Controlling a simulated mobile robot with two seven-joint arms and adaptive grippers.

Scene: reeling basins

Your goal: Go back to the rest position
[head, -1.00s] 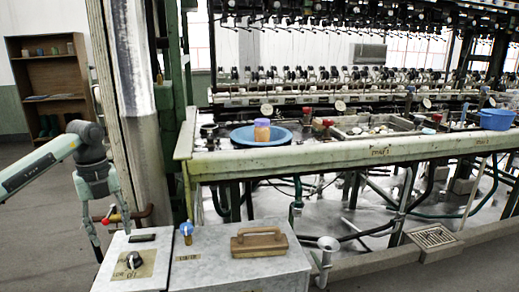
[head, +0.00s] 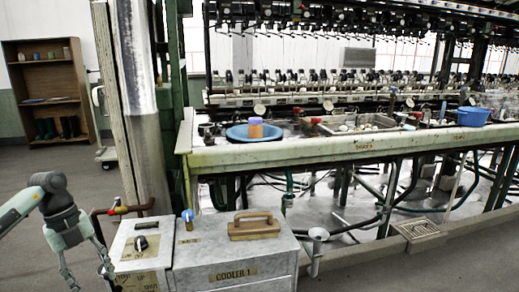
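My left gripper (head: 92,275) hangs at the lower left of the head view, beside the left side of the grey cooler cabinet. Its fingers point down and look spread apart, with nothing seen between them; the tips are near the bottom edge. My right gripper is not in view.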

